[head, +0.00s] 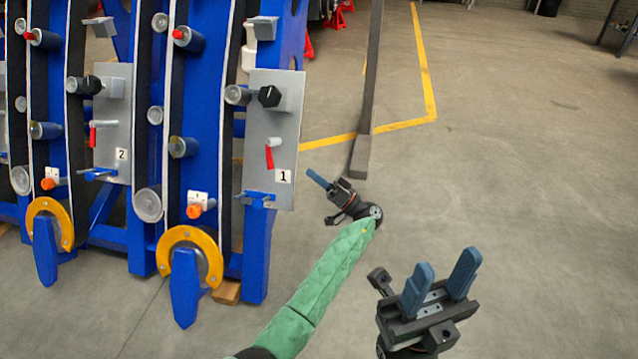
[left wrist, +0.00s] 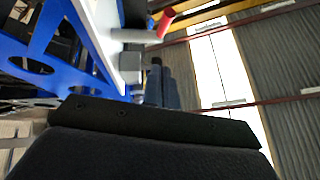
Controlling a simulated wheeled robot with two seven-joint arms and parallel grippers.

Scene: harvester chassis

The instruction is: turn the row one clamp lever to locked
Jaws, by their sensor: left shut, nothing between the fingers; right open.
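The row one clamp lever (head: 269,157) is a red handle on the grey plate (head: 288,110) marked 1. In the head view it hangs down from its pivot, slightly tilted. It also shows as a red-tipped lever in the left wrist view (left wrist: 166,22). My left gripper (head: 317,178) is shut and empty, to the right of the plate and a little lower than the lever, apart from it in the head view. Its fingers show dark in the left wrist view (left wrist: 157,82). My right gripper (head: 446,264) is open and empty at the lower right, away from the machine.
A black knob (head: 269,96) sits above the lever, and a blue bracket (head: 256,197) sits below it. A second plate (head: 113,120) marked 2 with its own red lever stands to the left. A dark post (head: 368,90) rises behind my left gripper. The floor at the right is clear.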

